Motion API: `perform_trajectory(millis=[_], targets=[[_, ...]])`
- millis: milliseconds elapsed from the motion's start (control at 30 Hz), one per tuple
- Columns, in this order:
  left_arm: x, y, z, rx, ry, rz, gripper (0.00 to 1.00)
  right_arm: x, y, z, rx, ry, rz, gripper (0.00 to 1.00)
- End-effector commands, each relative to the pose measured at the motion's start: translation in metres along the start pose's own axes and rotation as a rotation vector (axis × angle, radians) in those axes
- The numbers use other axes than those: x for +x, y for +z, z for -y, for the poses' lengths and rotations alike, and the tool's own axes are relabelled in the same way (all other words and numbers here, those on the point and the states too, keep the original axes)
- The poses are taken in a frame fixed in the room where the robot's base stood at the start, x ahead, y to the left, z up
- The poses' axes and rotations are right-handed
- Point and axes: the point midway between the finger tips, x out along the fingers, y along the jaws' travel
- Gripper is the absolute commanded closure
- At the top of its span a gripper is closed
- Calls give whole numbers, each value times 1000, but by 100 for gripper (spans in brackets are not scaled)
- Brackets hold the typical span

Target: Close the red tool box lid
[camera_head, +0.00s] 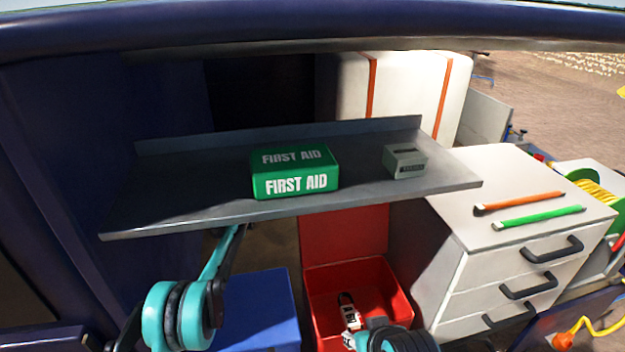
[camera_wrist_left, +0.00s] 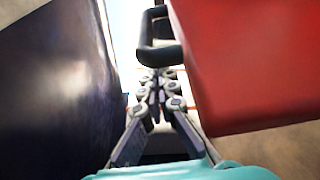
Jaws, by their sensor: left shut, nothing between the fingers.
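The red tool box (camera_head: 404,305) stands open on the floor below the shelf, with its lid (camera_head: 345,240) raised upright at the back. In the left wrist view a large red panel, probably the lid (camera_wrist_left: 245,65), fills the upper right, with a black handle (camera_wrist_left: 146,52) at its left edge. My left gripper (camera_wrist_left: 157,78) is shut and empty, close to the handle and left of the panel; contact cannot be told. In the head view the shelf hides it. A small white and black shape, apparently my right gripper (camera_head: 348,308), shows over the box; its finger state is unclear.
A grey shelf (camera_head: 210,195) carries a green first aid box (camera_head: 295,173) and a small grey box (camera_head: 405,160) above the tool box. A blue box (camera_head: 260,315) stands left of it, a white drawer cabinet (camera_head: 480,240) right. A dark blue wall (camera_wrist_left: 50,90) is left of my gripper.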

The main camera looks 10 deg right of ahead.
Motion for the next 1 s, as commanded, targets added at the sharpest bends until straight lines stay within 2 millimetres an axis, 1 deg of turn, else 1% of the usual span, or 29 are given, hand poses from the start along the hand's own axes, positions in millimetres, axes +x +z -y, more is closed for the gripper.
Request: perform_trajectory(millis=[400,567,667,767,867,1000], targets=[[-1,2,0,1,1,0,100,0,0,0,0,0,0,61],[-3,8,1,21,7,0,100,3,2,0,0,0,0,61],[-5,18,2,52,16,0,100,7,5,0,0,0,0,61],[-10,33,5,100,30,1,100,14,10,0,0,0,0,61],[-15,53,10,166,49,2,100,21,15,0,0,0,0,61],[-25,86,21,284,83,1,100,35,25,0,0,0,0,61]])
